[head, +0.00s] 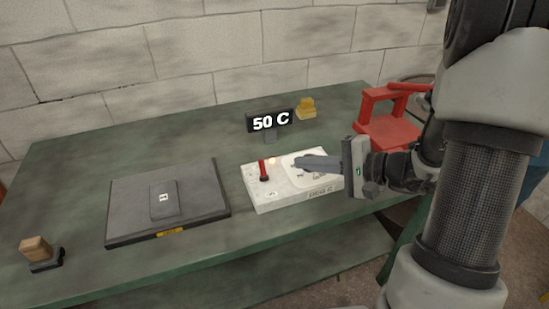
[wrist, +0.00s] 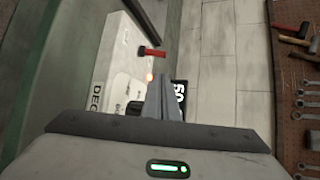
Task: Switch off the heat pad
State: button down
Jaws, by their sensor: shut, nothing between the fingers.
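A white control box (head: 280,197) sits on the green bench. It has a red lever (head: 263,171), a small glowing lamp (head: 272,161) and a pale plate with markings (head: 296,175). My gripper (head: 299,162) is shut and empty, its fingertips over the right part of the box, to the right of the lever; contact cannot be told. In the wrist view the lever (wrist: 152,52) lies beyond and left of the fingertips (wrist: 165,78). The heat pad (head: 120,208) is a dark flat slab at left with a grey labelled block (head: 164,200) on it. A display (head: 270,121) reads 50 C.
A yellow block (head: 306,108) stands at the back. A red frame-like object (head: 388,120) stands at the right end, behind my arm. A wooden block on a dark base (head: 38,252) is at front left. The bench (head: 75,165) is clear behind the pad.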

aim_at(262, 168)
jog(key=shift+a, duration=0.15)
jog(key=x, duration=1)
jog(key=shift+w, duration=0.1)
jog(key=shift+d+f+b, duration=0.1)
jog(key=shift+d+b, duration=0.15)
jog(key=shift+b, duration=0.35)
jog(key=shift+a, duration=0.1)
jog(key=shift+t+b, duration=0.3)
jog(key=shift+b, duration=0.15)
